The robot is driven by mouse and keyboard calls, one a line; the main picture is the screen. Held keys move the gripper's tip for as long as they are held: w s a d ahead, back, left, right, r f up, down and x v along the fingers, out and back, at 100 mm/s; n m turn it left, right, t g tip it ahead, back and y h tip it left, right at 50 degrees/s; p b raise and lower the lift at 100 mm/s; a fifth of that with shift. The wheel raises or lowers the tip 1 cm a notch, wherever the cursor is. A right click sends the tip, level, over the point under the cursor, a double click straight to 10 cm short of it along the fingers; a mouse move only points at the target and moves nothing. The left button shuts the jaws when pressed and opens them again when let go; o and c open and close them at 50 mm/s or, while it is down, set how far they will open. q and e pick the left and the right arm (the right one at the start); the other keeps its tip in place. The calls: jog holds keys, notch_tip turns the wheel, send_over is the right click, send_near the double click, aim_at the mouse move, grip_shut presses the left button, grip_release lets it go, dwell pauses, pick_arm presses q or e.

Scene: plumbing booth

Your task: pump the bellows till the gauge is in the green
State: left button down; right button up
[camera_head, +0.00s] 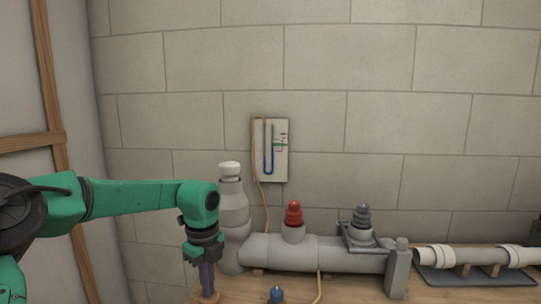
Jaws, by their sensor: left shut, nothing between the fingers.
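The gauge (270,150) is a pale wall panel with a U-shaped tube of blue liquid and a short green mark on its right side. The liquid stands clearly in the right leg; its exact level against the mark is too small to read. My left gripper (207,293) points down at the bench's left end, with its fingers shut and empty. Below the fingertips is a light wooden piece (197,298), possibly the bellows, mostly hidden and cut off by the picture's bottom edge; I cannot tell whether they touch. My right gripper is not in view.
A grey pipe (325,254) lies along the bench, with a white-capped upright (231,205) beside my gripper, a red ribbed plug (293,213) and a dark plug (362,218). A tan hose (262,196) hangs from the gauge. A blue knob (277,295) stands in front.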

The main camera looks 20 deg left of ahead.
pick_arm(q)
jog(key=shift+f+b, duration=0.75)
jog(key=shift+f, duration=0.4)
jog(key=shift+r+p, duration=1.3)
jog(key=shift+r, duration=0.65)
jog(key=shift+f, duration=0.1)
jog(key=shift+f+b, duration=1.5)
jog(key=shift+f, duration=0.3)
jog(key=shift+r+p, duration=1.25)
jog(key=shift+r, duration=0.6)
jog(key=shift+f, duration=0.1)
